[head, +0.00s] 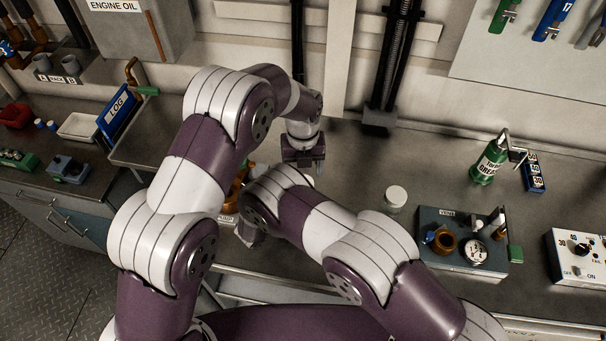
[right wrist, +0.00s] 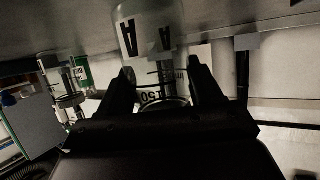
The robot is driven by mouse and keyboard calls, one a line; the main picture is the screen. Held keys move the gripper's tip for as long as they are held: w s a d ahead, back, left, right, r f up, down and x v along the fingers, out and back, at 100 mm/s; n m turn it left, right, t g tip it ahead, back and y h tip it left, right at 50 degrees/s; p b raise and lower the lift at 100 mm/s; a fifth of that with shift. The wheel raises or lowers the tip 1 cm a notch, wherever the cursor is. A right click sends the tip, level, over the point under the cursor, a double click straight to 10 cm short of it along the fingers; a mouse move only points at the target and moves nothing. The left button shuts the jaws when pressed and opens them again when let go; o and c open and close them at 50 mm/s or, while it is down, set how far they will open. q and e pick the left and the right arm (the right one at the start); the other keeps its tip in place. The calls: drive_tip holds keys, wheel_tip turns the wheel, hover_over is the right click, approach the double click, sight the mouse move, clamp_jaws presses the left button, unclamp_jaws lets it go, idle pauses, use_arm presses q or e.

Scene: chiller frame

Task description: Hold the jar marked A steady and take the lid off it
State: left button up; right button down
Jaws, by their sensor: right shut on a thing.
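The clear jar marked A (right wrist: 133,32) shows in the right wrist view, between and beyond the fingers of my right gripper (right wrist: 163,82). The gripper is shut on the jar. A round rim shows low between the fingers; I cannot tell whether it is the lid. In the head view my arms hide most of the jar. My right gripper (head: 250,232) is partly hidden at the bench's front. My left gripper (head: 304,165) points down over the bench, behind my right arm; its finger gap is too small to judge.
A white round-topped container (head: 396,196) stands on the bench right of my arms. Further right are a grey block with fittings (head: 445,258), a green grease bottle (head: 488,163) and a white control box (head: 580,262). A blue log binder (head: 118,112) stands left.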

use_arm(q)
wheel_tip(320, 180, up, 3)
drive_tip(key=m, duration=0.2)
drive_tip(key=shift+f+m, duration=0.1)
drive_tip(key=shift+m, duration=0.5)
wheel_tip(320, 180, down, 8)
drive_tip(key=shift+r, duration=0.2)
drive_tip(key=c, duration=0.9)
drive_tip(key=n, duration=0.3)
drive_tip(key=o, duration=1.2)
drive_tip(key=shift+c, duration=0.2)
